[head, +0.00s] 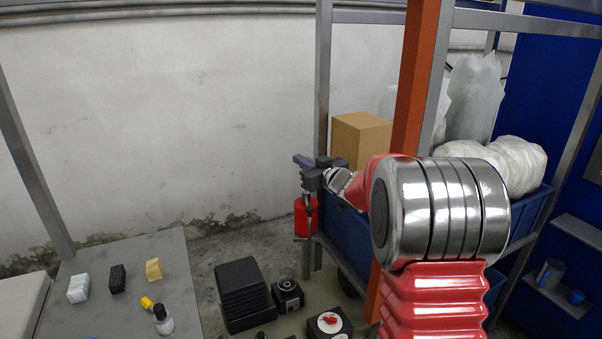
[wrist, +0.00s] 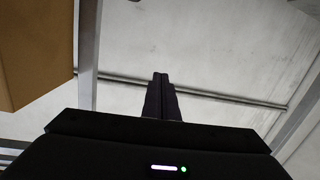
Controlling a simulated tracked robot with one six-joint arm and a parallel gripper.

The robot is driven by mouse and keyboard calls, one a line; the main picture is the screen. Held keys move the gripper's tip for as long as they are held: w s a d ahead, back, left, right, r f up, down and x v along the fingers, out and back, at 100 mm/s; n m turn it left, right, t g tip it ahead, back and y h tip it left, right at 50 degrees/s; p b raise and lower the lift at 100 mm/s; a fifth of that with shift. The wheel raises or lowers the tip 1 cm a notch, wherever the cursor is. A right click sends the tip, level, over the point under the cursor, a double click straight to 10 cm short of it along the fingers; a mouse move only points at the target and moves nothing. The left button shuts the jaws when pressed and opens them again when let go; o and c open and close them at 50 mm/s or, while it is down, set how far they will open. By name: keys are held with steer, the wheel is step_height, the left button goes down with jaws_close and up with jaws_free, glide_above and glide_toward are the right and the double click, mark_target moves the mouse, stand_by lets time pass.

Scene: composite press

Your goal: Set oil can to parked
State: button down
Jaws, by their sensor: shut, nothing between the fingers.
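My gripper (head: 302,161) is shut and empty, raised beside the grey rack post. Its closed fingers also show in the wrist view (wrist: 160,84), against a pale wall. I cannot tell for sure which thing is the oil can. A small silver bottle with a black top (head: 163,321) stands at the front right of the grey table, well below and left of my gripper. A red cylinder (head: 306,217) shows below my gripper by the post, apart from the fingers. A blue-grey can (head: 550,273) is on a shelf at the far right.
The grey table (head: 95,310) bears white, black and yellow blocks. Black stacked pads (head: 241,290) and small black units stand right of it. An orange post (head: 410,95) and a blue bin (head: 345,240) with a cardboard box (head: 362,138) above it crowd the right.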

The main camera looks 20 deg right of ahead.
steer(key=s+a+r+m+g+h, duration=0.2)
steer(key=s+h, duration=0.1)
steer(key=s, duration=0.5)
steer(key=s+a+r+m+g+h, duration=0.2)
steer(key=s+h, duration=0.1)
steer(key=s, duration=0.6)
steer(key=s+a+f+g+y, duration=0.1)
steer(key=s+a+f+g, duration=0.1)
steer(key=s, duration=0.8)
steer(key=s+a+f+g+y, duration=0.1)
steer(key=s+a+f, duration=0.4)
steer(key=s, duration=0.5)
steer(key=s+a+f+g, duration=0.4)
steer(key=s+a, duration=0.1)
steer(key=s, duration=0.5)
steer(key=shift+f+n+y, duration=0.15)
steer(key=shift+n+y, duration=0.25)
steer(key=shift+s, duration=0.1)
